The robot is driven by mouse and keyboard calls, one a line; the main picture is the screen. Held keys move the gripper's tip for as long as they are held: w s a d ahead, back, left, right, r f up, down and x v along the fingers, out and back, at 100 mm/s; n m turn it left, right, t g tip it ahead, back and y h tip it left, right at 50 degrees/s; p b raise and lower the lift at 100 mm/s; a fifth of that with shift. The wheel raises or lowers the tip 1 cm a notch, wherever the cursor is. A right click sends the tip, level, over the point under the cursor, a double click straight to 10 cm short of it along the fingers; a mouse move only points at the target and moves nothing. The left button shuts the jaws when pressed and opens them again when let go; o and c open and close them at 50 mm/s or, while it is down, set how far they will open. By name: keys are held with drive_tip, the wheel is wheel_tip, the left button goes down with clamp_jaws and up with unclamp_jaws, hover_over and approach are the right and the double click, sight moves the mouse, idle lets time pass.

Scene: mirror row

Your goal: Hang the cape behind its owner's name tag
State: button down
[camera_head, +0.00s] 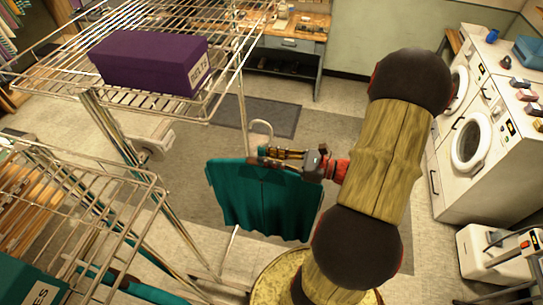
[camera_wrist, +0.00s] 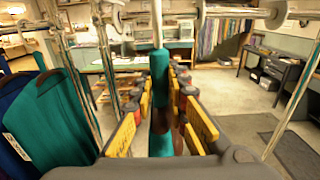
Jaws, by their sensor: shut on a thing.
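My gripper (camera_head: 266,159) is shut on a teal cape (camera_head: 264,200) at its hanger. The cape hangs below the fingers, and a pale hook (camera_head: 262,126) rises above them. In the wrist view my gripper (camera_wrist: 166,92) has its yellow-padded fingers on either side of the cape (camera_wrist: 160,75), seen edge-on. A metal rail (camera_wrist: 235,13) crosses the top of that view, in line with the hook; I cannot tell whether they touch. Another teal garment (camera_wrist: 45,120) with a white tag (camera_wrist: 16,147) hangs at left. No name tag is readable on the rail.
A wire rack (camera_head: 60,72) carries a purple box (camera_head: 150,62) with a partly readable label. A teal box (camera_head: 28,278) sits lower left, near wooden hangers (camera_head: 28,200). White washing machines (camera_head: 470,145) stand at right. A grey mat (camera_head: 256,115) lies on open floor.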

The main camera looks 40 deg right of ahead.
drive_tip(key=f+b+x, duration=0.3)
drive_tip(key=b+x, duration=0.1)
drive_tip(key=x, duration=2.4)
drive_tip(key=shift+w+a+f, duration=0.2)
idle(1.7)
drive_tip(key=c, duration=1.7)
unclamp_jaws()
drive_tip(key=shift+o, duration=0.2)
drive_tip(key=o, duration=0.6)
drive_tip(key=shift+f, duration=0.1)
drive_tip(key=shift+o, duration=0.2)
drive_tip(key=shift+s, duration=0.1)
